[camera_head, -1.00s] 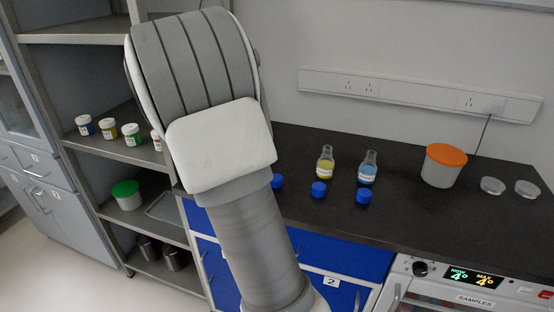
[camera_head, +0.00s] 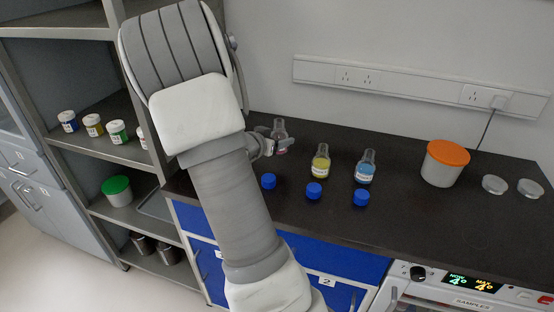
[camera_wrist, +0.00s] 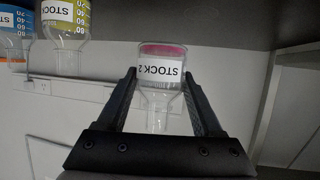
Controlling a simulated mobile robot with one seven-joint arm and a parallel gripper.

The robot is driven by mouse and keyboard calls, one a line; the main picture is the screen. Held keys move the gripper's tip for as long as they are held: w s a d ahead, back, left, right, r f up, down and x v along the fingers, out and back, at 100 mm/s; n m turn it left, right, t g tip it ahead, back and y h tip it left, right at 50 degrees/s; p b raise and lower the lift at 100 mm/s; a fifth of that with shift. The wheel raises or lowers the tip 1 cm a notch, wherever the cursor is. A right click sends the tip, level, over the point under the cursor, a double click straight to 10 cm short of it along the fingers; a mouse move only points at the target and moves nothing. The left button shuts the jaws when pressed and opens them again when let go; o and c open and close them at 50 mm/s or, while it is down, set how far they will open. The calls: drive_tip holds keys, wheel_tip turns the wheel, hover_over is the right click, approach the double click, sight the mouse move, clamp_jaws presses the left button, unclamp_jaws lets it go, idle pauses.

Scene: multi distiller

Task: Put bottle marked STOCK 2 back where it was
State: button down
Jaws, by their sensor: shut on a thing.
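A clear bottle marked STOCK 2 (camera_wrist: 160,72) with a little pink liquid sits between the fingers of my gripper (camera_wrist: 159,90) in the wrist view. The fingers are shut on it, one on each side. In the head view the bottle (camera_head: 280,133) is at the left end of the bottle row, over the black counter (camera_head: 420,222), with my gripper (camera_head: 264,143) at its left. I cannot tell whether its base touches the counter. A yellow bottle (camera_head: 320,162) and a blue bottle (camera_head: 365,167) stand to its right.
Blue caps (camera_head: 268,181), (camera_head: 313,190) and (camera_head: 361,198) lie in front of the bottles. A white tub with an orange lid (camera_head: 446,162) and two clear dishes (camera_head: 495,184) are at the right. A shelf (camera_head: 100,150) with several small jars stands at the left.

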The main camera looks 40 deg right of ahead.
sight(278, 153)
drive_tip(key=shift+f+b, duration=0.75)
drive_tip(key=shift+f, duration=1.95)
drive_tip(key=shift+f, duration=0.2)
drive_tip(key=shift+c, duration=0.2)
unclamp_jaws()
drive_tip(key=shift+r, duration=0.15)
